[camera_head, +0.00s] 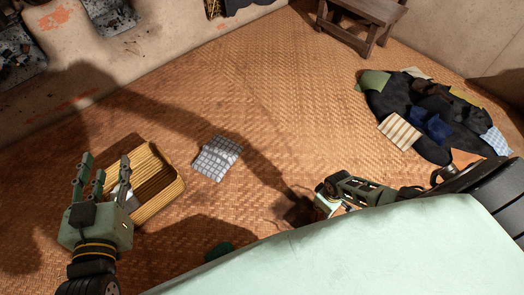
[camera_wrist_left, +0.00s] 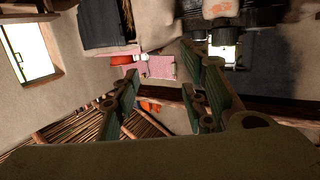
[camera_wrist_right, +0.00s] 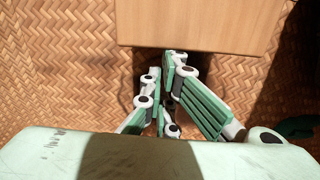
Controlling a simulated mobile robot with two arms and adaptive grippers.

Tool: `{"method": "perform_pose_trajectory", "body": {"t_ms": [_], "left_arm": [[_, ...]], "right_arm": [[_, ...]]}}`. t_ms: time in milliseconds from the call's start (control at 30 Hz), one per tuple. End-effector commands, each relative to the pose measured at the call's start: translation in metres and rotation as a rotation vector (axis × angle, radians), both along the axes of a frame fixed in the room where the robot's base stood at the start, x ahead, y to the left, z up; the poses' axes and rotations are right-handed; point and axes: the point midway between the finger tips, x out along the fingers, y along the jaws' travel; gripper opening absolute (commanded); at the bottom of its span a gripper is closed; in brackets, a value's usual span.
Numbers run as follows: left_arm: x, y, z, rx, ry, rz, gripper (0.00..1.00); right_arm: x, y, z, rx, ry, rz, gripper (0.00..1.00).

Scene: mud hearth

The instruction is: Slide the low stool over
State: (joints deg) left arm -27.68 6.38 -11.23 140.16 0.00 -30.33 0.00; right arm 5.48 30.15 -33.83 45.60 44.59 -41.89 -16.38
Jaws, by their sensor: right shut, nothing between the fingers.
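A flat, light-brown wooden top (camera_wrist_right: 190,22) with a straight edge fills the upper part of the right wrist view; it looks like the low stool. My right gripper (camera_wrist_right: 165,75) is shut and empty, its fingertips at or just by that edge; I cannot tell whether they touch.
A yellow woven basket (camera_head: 172,170) stands behind my left gripper. A checked cloth (camera_head: 217,157) lies mid-floor. A clothes heap (camera_head: 430,110) lies right, a wooden bench (camera_head: 362,14) stands at the back wall. A green object (camera_head: 218,250) is near my body. The middle mat is clear.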

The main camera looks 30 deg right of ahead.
Motion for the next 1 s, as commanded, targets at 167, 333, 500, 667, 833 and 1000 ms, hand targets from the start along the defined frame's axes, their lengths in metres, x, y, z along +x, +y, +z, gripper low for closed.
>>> {"method": "perform_pose_trajectory", "body": {"t_ms": [167, 333, 500, 667, 833, 1000], "left_arm": [[-0.013, 0.009, -0.035, 0.047, 0.186, 0.013, 0.4], [-0.026, 0.015, -0.058, 0.073, 0.303, 0.02, 0.4], [-0.03, 0.017, -0.065, 0.081, 0.336, 0.022, 0.4], [-0.03, 0.017, -0.065, 0.081, 0.335, 0.022, 0.4], [-0.03, 0.017, -0.065, 0.081, 0.334, 0.022, 0.4], [-0.03, 0.016, -0.065, 0.081, 0.334, 0.022, 0.4]], "right_arm": [[-0.034, -0.009, 0.001, -0.003, 0.01, -0.001, 0.0], [-0.054, -0.015, 0.001, -0.001, 0.008, 0.0, 0.0], [-0.057, -0.016, 0.0, -0.001, 0.004, 0.0, 0.0], [-0.057, -0.016, 0.0, -0.001, 0.004, 0.0, 0.0], [-0.057, -0.016, 0.0, -0.002, 0.004, 0.0, 0.0], [-0.056, -0.016, 0.0, -0.002, 0.003, 0.0, 0.0]]}}
